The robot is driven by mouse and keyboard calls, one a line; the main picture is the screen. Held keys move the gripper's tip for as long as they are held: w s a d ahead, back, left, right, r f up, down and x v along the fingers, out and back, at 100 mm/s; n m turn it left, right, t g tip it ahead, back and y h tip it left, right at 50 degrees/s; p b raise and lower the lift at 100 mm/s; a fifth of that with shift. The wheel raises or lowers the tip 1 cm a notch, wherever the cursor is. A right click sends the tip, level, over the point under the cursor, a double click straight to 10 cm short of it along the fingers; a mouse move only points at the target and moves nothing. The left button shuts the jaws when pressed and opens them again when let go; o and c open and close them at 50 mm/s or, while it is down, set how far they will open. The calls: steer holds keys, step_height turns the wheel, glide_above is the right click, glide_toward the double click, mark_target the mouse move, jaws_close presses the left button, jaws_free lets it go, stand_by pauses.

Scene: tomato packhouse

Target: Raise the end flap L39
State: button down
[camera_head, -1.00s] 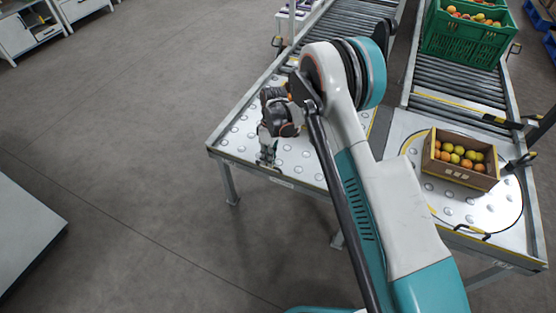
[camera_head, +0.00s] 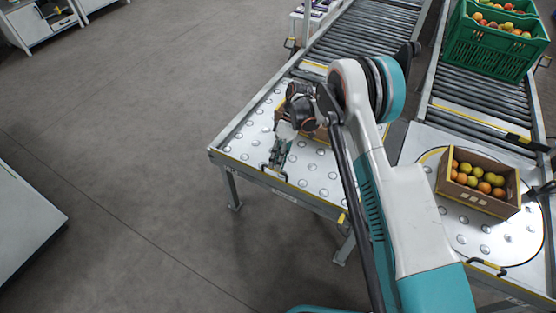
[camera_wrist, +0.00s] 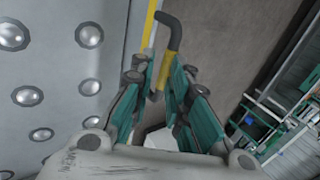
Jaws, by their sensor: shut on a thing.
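The end flap L39 shows in the wrist view as a black bent handle (camera_wrist: 174,32) with a yellow sleeve, beside a yellow-edged strip (camera_wrist: 150,24) along the ball table's edge. My gripper (camera_wrist: 162,95) has its teal fingers on both sides of the handle's yellow lower part and is shut on it. In the head view my gripper (camera_head: 276,163) is low at the front edge of the left ball table (camera_head: 238,148). The flap's plate and any label cannot be made out; my arm covers part of that edge.
A cardboard box (camera_head: 281,113) stands on the left table behind my gripper, partly hidden. A fruit-filled box (camera_head: 478,203) sits on the right table's turntable. Green crates (camera_head: 490,58) stand on the right roller conveyor. The floor (camera_head: 120,170) to the left is open.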

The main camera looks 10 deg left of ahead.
steer(key=shift+w+d+f, duration=0.1)
steer(key=shift+d+f, duration=0.1)
steer(key=shift+f, duration=0.3)
steer(key=shift+w+d+f, duration=0.1)
steer(key=shift+d+f, duration=0.05)
steer(key=shift+f, duration=0.35)
steer(key=c, duration=1.2)
jaws_free()
steer(key=shift+w+a+f, duration=0.1)
steer(key=shift+w+f, duration=0.05)
steer(key=shift+f, duration=0.1)
steer(key=shift+r, duration=0.1)
steer(key=c, duration=0.4)
steer(key=shift+a+r, duration=0.15)
steer(key=shift+c, duration=0.4)
step_height(320, 180, up, 10)
steer(key=shift+s, duration=0.2)
steer(key=shift+r, duration=0.1)
